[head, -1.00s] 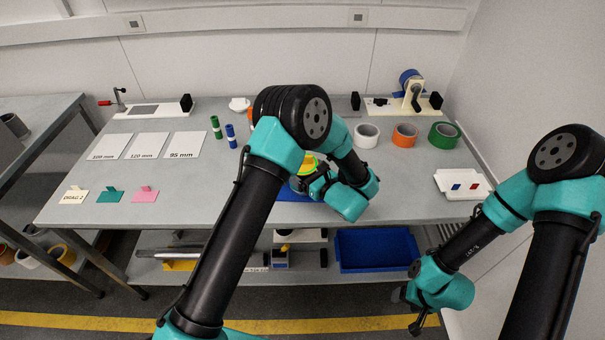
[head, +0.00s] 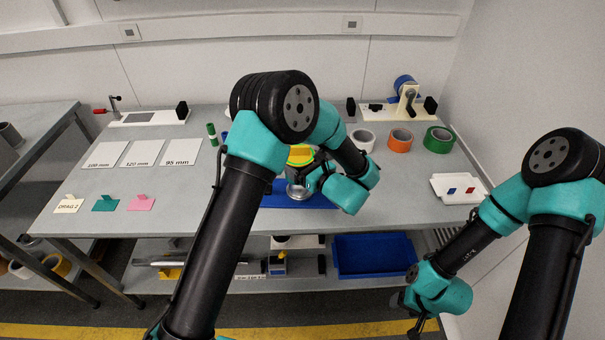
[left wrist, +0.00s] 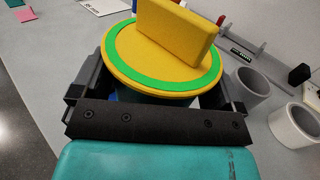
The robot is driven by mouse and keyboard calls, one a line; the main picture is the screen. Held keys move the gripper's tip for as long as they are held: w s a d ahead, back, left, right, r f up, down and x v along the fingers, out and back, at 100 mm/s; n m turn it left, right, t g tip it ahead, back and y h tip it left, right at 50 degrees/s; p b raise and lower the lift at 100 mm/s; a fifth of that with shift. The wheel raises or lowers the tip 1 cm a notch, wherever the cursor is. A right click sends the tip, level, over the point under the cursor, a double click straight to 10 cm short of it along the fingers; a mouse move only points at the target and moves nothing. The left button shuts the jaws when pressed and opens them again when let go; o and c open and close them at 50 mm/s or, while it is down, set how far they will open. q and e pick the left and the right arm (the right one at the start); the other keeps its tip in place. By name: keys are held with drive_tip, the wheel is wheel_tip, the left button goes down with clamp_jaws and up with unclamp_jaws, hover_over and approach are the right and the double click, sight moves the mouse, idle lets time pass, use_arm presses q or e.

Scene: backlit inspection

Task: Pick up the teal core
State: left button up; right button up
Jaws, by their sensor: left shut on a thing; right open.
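My left gripper (head: 308,180) is shut on a round piece with a yellow disc top (left wrist: 150,75), a green ring and an upright yellow block. In the left wrist view the piece sits between the two fingers. Only a dark bluish sliver of its body shows under the disc, so I cannot tell if this is the teal core. In the head view its yellow and green top (head: 300,154) shows behind the left wrist, above a grey round thing (head: 296,190) on a blue mat (head: 285,202). My right gripper (head: 415,326) is open and empty, low at the right, off the table.
White (head: 364,139), orange (head: 400,140) and green (head: 438,139) rolls stand behind to the right. A white tray (head: 459,187) with small blue and red pieces lies at the right edge. White plates (head: 141,153) and small coloured cards (head: 105,203) lie at the left.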

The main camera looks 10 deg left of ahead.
sight(301, 152)
use_arm(q)
drive_tip(key=shift+r, duration=1.85)
drive_tip(key=shift+w+a+t+h, duration=0.3)
drive_tip(key=shift+w+a+t, duration=0.05)
drive_tip(key=shift+a+t, duration=0.05)
drive_tip(key=w+a+m+t+h, duration=0.6)
drive_tip(key=m+h, duration=0.5)
drive_tip(key=h, duration=0.3)
drive_tip(key=shift+w+a+f+t, duration=0.25)
drive_tip(key=shift+w+f+t, duration=0.3)
drive_tip(key=shift+w, duration=0.5)
drive_tip(key=shift+r, duration=0.1)
